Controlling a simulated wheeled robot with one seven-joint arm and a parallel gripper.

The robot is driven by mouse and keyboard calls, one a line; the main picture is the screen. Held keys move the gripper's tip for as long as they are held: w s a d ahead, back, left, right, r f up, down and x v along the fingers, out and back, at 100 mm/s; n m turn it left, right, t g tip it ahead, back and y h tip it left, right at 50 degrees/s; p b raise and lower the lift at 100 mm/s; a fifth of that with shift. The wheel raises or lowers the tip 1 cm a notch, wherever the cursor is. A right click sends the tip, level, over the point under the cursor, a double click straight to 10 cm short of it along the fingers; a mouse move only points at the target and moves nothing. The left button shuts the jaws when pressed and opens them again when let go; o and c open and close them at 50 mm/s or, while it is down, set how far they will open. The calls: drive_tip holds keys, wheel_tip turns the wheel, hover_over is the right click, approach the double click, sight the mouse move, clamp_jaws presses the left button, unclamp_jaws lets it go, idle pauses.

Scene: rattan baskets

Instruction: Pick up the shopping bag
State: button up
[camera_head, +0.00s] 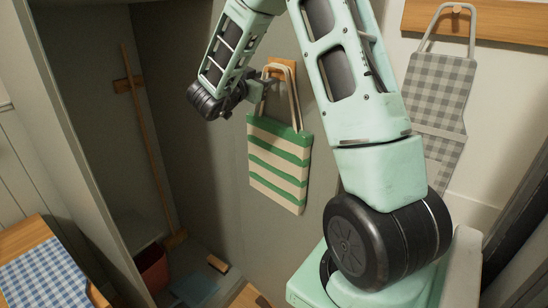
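The shopping bag (279,165) has green and cream stripes and pale looped handles. It hangs against the grey wall from a wooden hook mount (281,69). My gripper (266,81) is at the left side of the bag's handles, just below the hook mount and above the bag's body. The gripper is small and dark in this view, and its fingers overlap the handle. I cannot tell whether they are open or closed, or whether they touch the handle. My arm passes just right of the bag.
A grey checked apron (440,95) hangs from a wooden peg rail (495,22) at the right. An alcove at the left holds a long wooden pole (148,140) and a red bucket (153,268). A blue checked cloth (45,277) lies on a wooden surface at lower left.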

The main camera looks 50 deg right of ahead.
drive_tip(key=shift+d, duration=0.2)
clamp_jaws()
